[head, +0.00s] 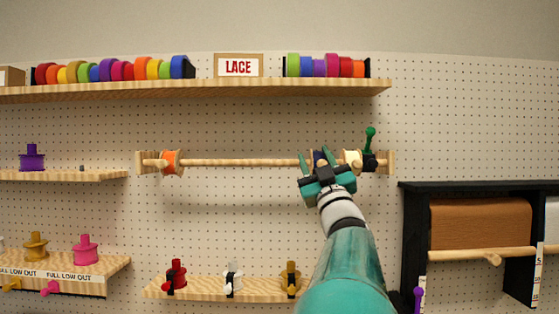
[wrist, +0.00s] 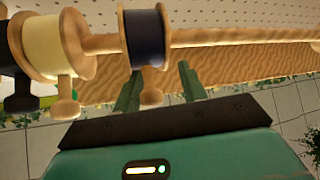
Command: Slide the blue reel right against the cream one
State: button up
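The blue reel (head: 319,156) is threaded on the wooden rod (head: 235,162), partly hidden by my gripper in the head view. In the wrist view the dark blue reel (wrist: 146,38) has a wooden knob (wrist: 151,96) below it. The cream reel (head: 353,159) sits to its right in the head view, and to its left in the wrist view (wrist: 42,46). A short stretch of bare rod separates the two reels. My gripper (head: 315,160) is open at the blue reel. Its two green fingers (wrist: 158,86) stand apart on either side of the knob; contact is unclear.
A dark stop with a green handle (head: 370,142) is right of the cream reel, near the rod's right bracket (head: 390,162). An orange reel (head: 171,162) is near the left end. The rod between is bare. A ribbon shelf (head: 210,89) runs above.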

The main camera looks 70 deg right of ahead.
jog(key=shift+s+a, duration=0.1)
jog(key=v, duration=1.3)
jog(key=shift+f, duration=0.3)
jog(key=shift+s+a, duration=0.1)
